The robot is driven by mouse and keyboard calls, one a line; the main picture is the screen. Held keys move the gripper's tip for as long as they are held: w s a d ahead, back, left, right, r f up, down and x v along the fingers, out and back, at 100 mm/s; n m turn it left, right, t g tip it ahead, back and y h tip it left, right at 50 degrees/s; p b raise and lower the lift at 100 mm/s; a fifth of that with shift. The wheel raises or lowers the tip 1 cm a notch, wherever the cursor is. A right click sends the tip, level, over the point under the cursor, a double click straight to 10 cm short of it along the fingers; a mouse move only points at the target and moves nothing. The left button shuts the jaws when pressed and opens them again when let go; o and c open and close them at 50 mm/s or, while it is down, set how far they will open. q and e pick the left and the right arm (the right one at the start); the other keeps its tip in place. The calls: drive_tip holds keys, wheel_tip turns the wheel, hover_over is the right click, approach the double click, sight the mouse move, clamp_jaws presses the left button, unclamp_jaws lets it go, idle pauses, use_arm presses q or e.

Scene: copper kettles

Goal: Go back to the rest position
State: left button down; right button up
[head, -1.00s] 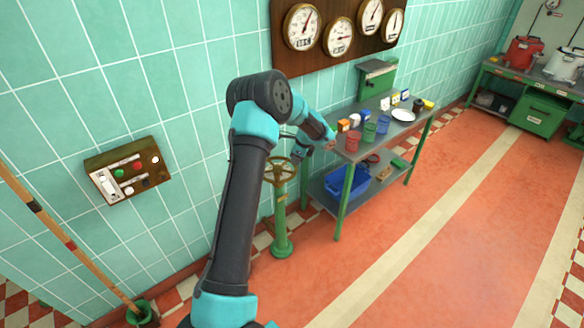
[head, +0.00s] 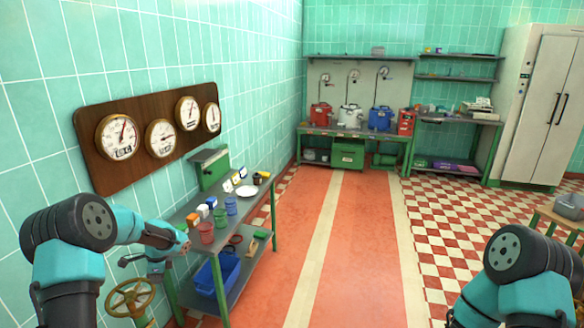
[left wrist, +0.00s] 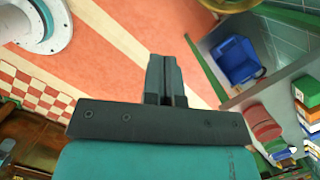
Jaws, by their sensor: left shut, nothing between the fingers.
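My left gripper (head: 128,261) is small and partly hidden by its own wrist in the head view, near the side table's near end and above the valve wheel. In the left wrist view the left gripper (left wrist: 164,62) has its two fingers together with nothing between them, over the red floor. My right arm (head: 520,270) shows at the lower right of the head view; its gripper is not seen.
The valve handwheel (head: 130,298) stands close below my left gripper. The side table (head: 262,200) carries cups and a white plate (head: 247,192); a blue bin (head: 228,270) sits underneath. Kettles stand on the far bench (head: 350,132). The middle floor is clear.

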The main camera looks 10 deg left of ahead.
use_arm(q)
drive_tip(key=s+d+f+n+h, duration=0.2)
drive_tip(key=s+d+f, duration=0.25)
drive_tip(key=d, duration=0.35)
drive_tip(key=s+d+f+n+t+h, duration=0.1)
drive_tip(key=s+d+f+n+h, duration=0.15)
drive_tip(key=d+f, duration=0.35)
drive_tip(key=s+d+f+n+h, duration=0.15)
drive_tip(key=s+d+f, duration=0.25)
drive_tip(key=d, duration=0.5)
drive_tip(key=s+d+f+n, duration=0.1)
drive_tip(key=s+d+n, duration=0.3)
drive_tip(key=s, duration=0.3)
drive_tip(key=s+d+f+n+t, duration=0.1)
drive_tip(key=s+d+n, duration=0.3)
drive_tip(key=s, duration=0.4)
drive_tip(key=shift+d+f, duration=0.2)
drive_tip(key=shift+d, duration=0.2)
